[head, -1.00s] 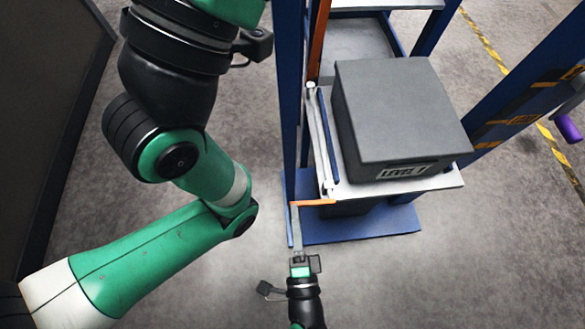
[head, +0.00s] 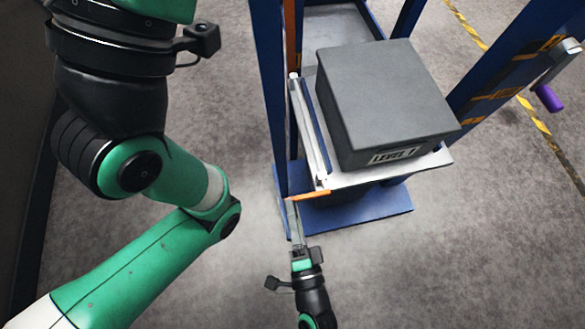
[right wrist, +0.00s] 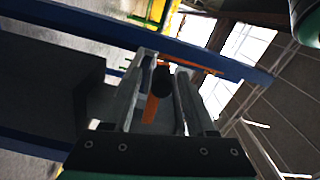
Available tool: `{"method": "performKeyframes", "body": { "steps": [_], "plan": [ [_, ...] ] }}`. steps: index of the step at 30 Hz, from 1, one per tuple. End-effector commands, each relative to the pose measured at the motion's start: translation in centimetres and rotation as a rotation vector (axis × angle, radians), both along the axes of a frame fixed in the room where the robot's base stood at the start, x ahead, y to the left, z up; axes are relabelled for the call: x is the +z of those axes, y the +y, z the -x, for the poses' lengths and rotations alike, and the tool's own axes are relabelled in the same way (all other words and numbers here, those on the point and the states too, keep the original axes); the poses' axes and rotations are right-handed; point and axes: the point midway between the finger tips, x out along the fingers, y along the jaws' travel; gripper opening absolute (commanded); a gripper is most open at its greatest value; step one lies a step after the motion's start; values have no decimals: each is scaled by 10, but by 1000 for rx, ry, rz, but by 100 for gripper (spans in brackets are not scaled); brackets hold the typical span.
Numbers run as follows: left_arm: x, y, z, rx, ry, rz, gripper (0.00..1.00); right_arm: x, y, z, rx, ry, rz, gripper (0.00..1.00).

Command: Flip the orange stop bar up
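The orange stop bar (head: 308,196) is a short, thin bar lying about level at the near left corner of the white shelf (head: 434,160). My right gripper (head: 292,215) reaches up from the bottom, its fingertips close to the bar's left end. In the right wrist view its two fingers (right wrist: 162,90) are apart. A short orange piece (right wrist: 151,108), which looks like the bar, shows between them beside a dark round part. I cannot tell whether the fingers touch it. My left gripper is out of view.
A grey block (head: 385,95) labelled "LEVEL 1" sits on the shelf. Blue uprights (head: 268,80) flank it, above a blue base plate (head: 360,217). A purple-handled crank (head: 549,98) is on the right upright. Open floor lies in front.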

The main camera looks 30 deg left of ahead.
Motion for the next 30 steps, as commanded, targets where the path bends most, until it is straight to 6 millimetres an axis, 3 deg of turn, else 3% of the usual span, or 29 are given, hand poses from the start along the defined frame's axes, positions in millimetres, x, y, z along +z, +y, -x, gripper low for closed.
{"method": "performKeyframes", "body": {
  "steps": [17, 22, 30],
  "plan": [
    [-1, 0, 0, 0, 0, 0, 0, 0, -3, 4, 0, 1, -2, 60],
    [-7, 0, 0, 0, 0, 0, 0, -2, -23, 26, 0, 1, 0, 60],
    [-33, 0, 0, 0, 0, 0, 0, -5, -65, 72, -2, 2, -2, 60]
  ]
}}
